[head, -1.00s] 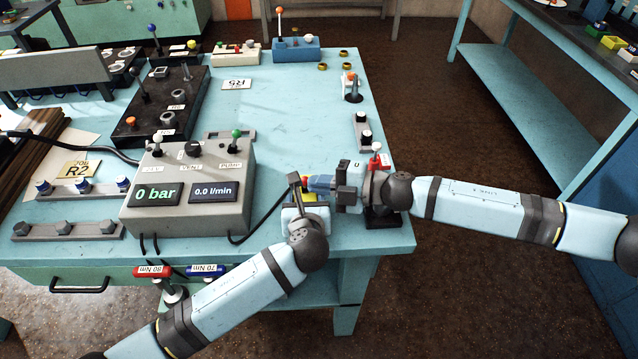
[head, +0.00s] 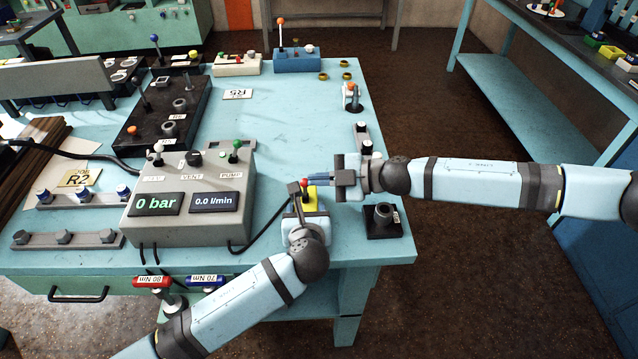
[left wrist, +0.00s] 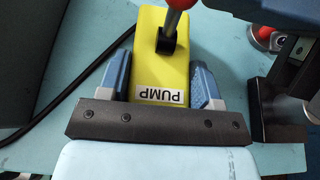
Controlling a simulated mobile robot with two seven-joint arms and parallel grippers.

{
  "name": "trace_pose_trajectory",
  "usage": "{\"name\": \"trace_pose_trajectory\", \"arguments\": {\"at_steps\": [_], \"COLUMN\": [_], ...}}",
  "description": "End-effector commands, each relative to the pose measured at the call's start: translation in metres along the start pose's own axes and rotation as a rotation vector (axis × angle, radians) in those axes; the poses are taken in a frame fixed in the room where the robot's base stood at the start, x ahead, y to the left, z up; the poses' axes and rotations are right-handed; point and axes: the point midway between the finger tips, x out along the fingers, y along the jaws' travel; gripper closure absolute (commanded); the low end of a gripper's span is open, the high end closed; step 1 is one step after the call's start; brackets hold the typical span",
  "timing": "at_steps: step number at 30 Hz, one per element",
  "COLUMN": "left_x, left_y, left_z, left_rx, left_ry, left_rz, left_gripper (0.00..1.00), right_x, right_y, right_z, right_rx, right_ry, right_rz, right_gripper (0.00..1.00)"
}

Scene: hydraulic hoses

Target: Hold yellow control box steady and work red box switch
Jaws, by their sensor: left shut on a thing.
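The yellow control box (head: 309,199) stands near the right part of the bench's front edge. My left gripper (head: 307,200) is shut on the box, one blue finger on each side (left wrist: 160,84). My right gripper (head: 311,180) has its blue fingers together, pointing left, with tips beside the red knob (head: 304,183). I cannot tell whether they touch it.
A grey console (head: 190,195) reading 0 bar and 0.0 l/min stands left of the yellow box. A black socket block (head: 383,221) sits to the right, near the bench corner. A black cable runs between console and box. The bench centre is clear.

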Motion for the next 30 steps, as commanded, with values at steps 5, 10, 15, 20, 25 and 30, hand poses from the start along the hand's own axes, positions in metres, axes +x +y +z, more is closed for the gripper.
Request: {"name": "trace_pose_trajectory", "arguments": {"at_steps": [5, 10, 15, 20, 25, 30], "left_x": [0.000, 0.000, 0.000, 0.000, 0.000, 0.000], "left_y": [-0.001, -0.001, 0.000, 0.000, 0.000, 0.000], "left_z": [0.000, 0.000, 0.000, 0.000, 0.000, 0.000], "left_rx": [0.000, 0.000, 0.000, 0.000, 0.000, 0.000], "left_ry": [0.000, 0.000, 0.000, 0.000, 0.000, 0.000], "left_rz": [-0.001, -0.001, -0.001, -0.001, 0.000, 0.000], "left_gripper": [0.69, 0.69, 0.69, 0.69, 0.69, 0.69], "right_x": [0.002, 0.002, 0.000, -0.014, -0.047, -0.085], "right_y": [0.005, 0.006, 0.006, 0.008, 0.010, 0.011], "right_z": [0.004, 0.004, 0.003, -0.010, -0.022, -0.022], "right_rx": [-0.002, -0.003, -0.004, -0.005, -0.003, -0.003], "right_ry": [0.001, 0.001, 0.001, 0.001, -0.003, -0.003], "right_rz": [0.000, 0.000, 0.000, 0.001, 0.002, 0.002], "right_gripper": [1.00, 1.00, 1.00, 1.00, 1.00, 1.00]}}
